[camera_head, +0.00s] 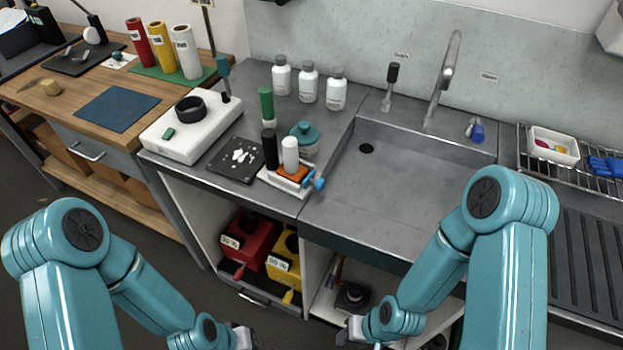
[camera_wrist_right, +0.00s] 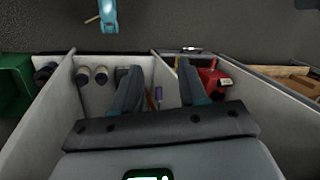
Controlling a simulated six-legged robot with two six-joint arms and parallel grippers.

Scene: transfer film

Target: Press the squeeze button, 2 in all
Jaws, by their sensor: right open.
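A white machine (camera_head: 190,127) with a black ring (camera_head: 189,108) on top stands on the left end of the grey counter. It has a green button (camera_head: 168,133) at its front left; I cannot read a label on it. My left gripper (camera_head: 243,338) is low at the bottom edge of the head view, below the counter, and its jaws are too small to judge. My right gripper (camera_head: 348,333) is also low, in front of the open cabinet. The right wrist view shows its two fingers (camera_wrist_right: 159,88) apart with nothing between them. Both grippers are far from the button.
A white tray (camera_head: 284,184) with an orange block and white cylinder sits at the counter's front edge, beside a black mat (camera_head: 236,161). Bottles (camera_head: 308,83) stand behind. The sink (camera_head: 392,193) is right. Red (camera_head: 250,240) and yellow (camera_head: 284,262) bins stand below.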

